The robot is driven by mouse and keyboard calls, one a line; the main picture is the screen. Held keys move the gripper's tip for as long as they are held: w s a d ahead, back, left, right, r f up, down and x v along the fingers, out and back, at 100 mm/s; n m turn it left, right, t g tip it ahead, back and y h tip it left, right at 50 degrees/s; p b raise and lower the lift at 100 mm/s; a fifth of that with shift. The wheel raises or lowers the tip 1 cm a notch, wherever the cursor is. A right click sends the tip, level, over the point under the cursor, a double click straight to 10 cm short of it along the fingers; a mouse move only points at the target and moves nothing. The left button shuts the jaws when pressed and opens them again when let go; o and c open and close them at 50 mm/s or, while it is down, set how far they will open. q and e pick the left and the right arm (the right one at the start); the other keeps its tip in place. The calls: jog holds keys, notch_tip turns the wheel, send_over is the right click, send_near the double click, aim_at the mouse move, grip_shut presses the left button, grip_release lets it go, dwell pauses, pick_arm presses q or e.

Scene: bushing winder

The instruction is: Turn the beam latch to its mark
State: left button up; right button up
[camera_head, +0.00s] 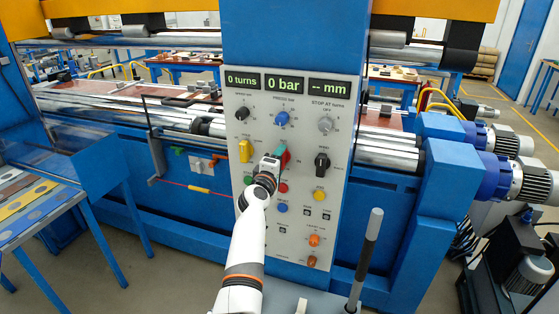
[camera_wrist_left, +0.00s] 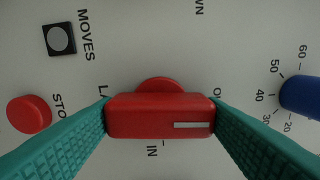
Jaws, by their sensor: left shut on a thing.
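A red latch handle (camera_wrist_left: 160,116) with a white line near its right end sits on a round red base on the panel in the left wrist view. The handle lies level in that picture, and the white line is on the side of a label starting with "O". A label starting "LA" is partly covered at its left, and "IN" is printed below. My left gripper (camera_head: 278,157) is at the panel with its teal fingers shut on the handle's two ends. In the head view my gripper mostly hides the handle. My right gripper is not in view.
The pale control panel (camera_head: 258,110) carries a yellow knob (camera_head: 245,150), a black knob (camera_head: 322,162) and several buttons close by. In the wrist view a red button (camera_wrist_left: 29,114) and a blue knob (camera_wrist_left: 301,96) flank the handle. A black-gripped lever (camera_head: 373,226) stands in front.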

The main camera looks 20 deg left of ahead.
pick_arm(q)
jog(key=shift+f+n, duration=0.1)
jog(key=shift+n, duration=0.4)
jog(key=o, duration=1)
jog(key=shift+s, duration=0.1)
